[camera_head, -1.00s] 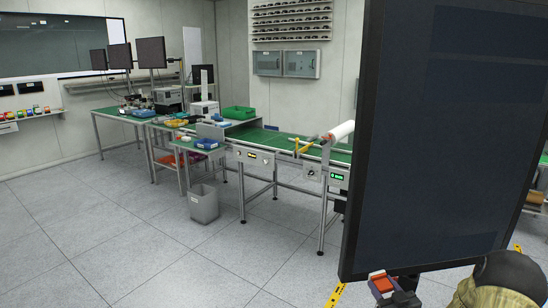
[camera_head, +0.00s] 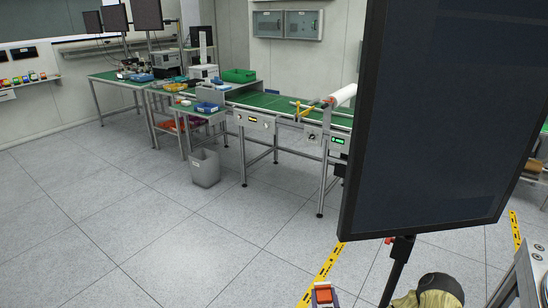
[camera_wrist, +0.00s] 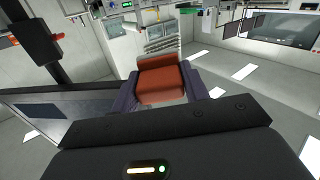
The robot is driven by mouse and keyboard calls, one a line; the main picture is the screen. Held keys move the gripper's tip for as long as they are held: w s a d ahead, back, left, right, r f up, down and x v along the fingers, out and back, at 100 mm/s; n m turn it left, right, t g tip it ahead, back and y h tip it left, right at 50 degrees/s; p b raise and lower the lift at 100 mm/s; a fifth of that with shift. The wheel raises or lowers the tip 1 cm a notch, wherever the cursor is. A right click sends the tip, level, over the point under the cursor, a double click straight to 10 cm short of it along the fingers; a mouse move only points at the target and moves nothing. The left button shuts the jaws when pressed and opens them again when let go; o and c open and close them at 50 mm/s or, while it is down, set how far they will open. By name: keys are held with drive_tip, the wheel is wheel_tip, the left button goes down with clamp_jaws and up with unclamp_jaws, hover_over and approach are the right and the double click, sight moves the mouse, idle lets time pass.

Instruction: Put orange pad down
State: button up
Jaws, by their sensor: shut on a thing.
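The orange pad (camera_wrist: 162,80) is a reddish-orange block held between the two fingers of my gripper (camera_wrist: 164,92) in the wrist view. The gripper is shut on it, one dark finger on each side. In the head view the orange pad (camera_head: 323,295) shows small at the bottom edge, right of centre, with my gripper (camera_head: 324,300) around it. The pad is held up in the air, and no surface touching it is visible. The lower part of the gripper is cut off by the frame.
A large dark screen (camera_head: 450,110) on a black pole fills the right. A green-topped conveyor (camera_head: 275,102) and workbenches (camera_head: 120,78) stand at the back, with a grey bin (camera_head: 205,168) before them. Yellow-black tape (camera_head: 322,272) marks the floor. Open floor lies to the left.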

drive_tip(key=s+f, duration=0.4)
drive_tip(key=f, duration=0.1)
drive_tip(key=shift+s+f, duration=0.2)
drive_tip(key=shift+f, duration=0.05)
idle(0.5)
